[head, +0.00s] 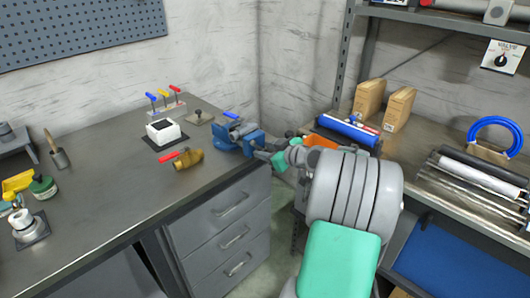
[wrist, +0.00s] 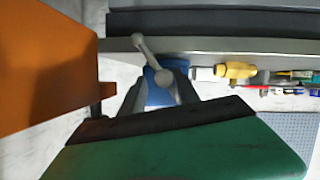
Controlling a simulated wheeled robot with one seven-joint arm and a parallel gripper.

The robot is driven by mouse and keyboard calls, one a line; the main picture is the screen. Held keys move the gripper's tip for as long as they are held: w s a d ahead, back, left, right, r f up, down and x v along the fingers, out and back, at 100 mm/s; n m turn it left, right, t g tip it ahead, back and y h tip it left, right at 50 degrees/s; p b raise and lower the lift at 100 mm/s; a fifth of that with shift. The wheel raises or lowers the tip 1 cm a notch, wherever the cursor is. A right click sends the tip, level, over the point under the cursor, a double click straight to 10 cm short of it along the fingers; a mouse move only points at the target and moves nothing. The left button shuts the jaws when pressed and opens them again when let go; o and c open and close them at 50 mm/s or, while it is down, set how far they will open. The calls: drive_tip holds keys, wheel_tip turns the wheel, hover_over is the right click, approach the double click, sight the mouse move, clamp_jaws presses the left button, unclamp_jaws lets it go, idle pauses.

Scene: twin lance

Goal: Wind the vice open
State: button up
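The blue vice (head: 243,136) sits at the right front corner of the workbench, and a small part of it shows in the wrist view (wrist: 155,92). Its grey handle bar (wrist: 150,55) has ball ends and stands slanted across the vice's front in the wrist view. My gripper (head: 272,153) is at the vice's front, in line with the screw end. In the wrist view its two grey fingers (wrist: 160,86) are spread, with the lower ball between them and gaps at the sides. I cannot tell whether a finger touches the bar.
Drawers (head: 228,215) are below.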

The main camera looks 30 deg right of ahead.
drive_tip(key=shift+o, duration=1.4)
drive_tip(key=shift+a+f, duration=0.1)
drive_tip(key=shift+f, duration=0.05)
drive_tip(key=v, duration=0.8)
